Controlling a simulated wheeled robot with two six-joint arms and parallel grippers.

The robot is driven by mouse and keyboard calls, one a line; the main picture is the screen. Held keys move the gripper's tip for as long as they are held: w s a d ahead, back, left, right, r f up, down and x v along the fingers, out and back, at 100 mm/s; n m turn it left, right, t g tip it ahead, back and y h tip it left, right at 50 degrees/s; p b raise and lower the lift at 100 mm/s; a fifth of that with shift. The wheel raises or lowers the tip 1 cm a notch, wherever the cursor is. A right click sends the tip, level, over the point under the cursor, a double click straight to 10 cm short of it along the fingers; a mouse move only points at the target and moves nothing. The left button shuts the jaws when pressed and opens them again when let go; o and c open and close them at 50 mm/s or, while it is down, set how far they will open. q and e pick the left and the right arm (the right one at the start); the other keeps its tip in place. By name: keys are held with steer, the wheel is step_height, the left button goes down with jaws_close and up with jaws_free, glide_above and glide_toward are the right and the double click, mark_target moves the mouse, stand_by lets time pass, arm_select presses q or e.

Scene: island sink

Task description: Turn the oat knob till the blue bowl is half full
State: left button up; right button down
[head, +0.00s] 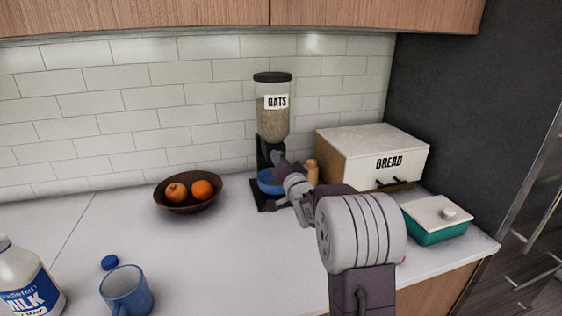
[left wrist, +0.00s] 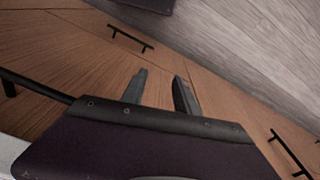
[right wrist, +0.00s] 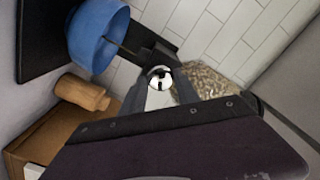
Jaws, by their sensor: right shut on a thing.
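The oat dispenser (head: 274,118) stands against the tiled wall, with oats in its clear hopper and a black stand. The blue bowl (head: 268,182) sits under its outlet, partly hidden by my right arm. In the right wrist view the bowl (right wrist: 98,36) is seen from its side, so its fill level cannot be told. The oat knob (right wrist: 160,80) is a round light piece between the fingertips of my right gripper (right wrist: 158,88), which is shut on it. My left gripper (left wrist: 160,88) is open and empty, low in front of wooden cabinet fronts.
A bread box (head: 370,155), a small wooden shaker (head: 312,173) and a teal butter dish (head: 437,220) stand to the right. A fruit bowl (head: 188,205), milk bottle (head: 25,280), blue cup (head: 127,290) and blue cap (head: 109,262) are to the left. The middle counter is clear.

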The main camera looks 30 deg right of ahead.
stand_by(0.5)
steer(key=c, duration=0.9)
jaws_free()
steer(key=shift+s, duration=0.1)
steer(key=v, duration=0.9)
